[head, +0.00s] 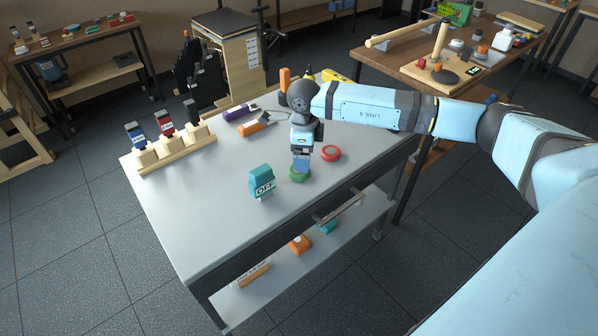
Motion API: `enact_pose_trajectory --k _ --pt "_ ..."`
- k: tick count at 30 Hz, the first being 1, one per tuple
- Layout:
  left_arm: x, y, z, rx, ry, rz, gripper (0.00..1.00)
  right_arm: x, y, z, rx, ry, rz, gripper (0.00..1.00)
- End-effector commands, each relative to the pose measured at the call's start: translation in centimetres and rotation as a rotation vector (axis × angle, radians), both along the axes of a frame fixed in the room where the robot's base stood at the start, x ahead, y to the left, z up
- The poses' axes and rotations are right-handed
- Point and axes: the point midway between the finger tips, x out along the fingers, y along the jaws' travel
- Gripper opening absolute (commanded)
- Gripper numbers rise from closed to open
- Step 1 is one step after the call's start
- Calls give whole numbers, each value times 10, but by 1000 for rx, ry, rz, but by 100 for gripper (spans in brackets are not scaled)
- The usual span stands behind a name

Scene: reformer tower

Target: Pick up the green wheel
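The green wheel (298,177) lies on the grey tabletop near the middle of the table. My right gripper (300,165) points down directly over it, with its fingertips at or just above the wheel and covering part of it. The view does not show whether the fingers are open or shut on the wheel. My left gripper is not in view.
A red wheel (330,153) lies close to the right, and a teal OFF block (262,182) stands to the left. A wooden rack (178,149), a purple tool (236,112) and an orange tool (254,126) are farther back. The table's front left is clear.

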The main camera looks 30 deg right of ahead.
Motion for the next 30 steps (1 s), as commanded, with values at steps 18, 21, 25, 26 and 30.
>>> enact_pose_trajectory --k 18,21,25,26,30 --pt "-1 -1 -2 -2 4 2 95 7 0 -65 3 2 0 92" --pt "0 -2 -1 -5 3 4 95 8 -1 -70 3 -1 0 92" --pt "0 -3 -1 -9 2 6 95 8 -1 -70 3 -1 1 92" --pt "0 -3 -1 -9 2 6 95 8 -1 -70 3 -1 1 92" --pt "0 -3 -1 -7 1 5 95 8 -1 -70 3 -1 0 62"
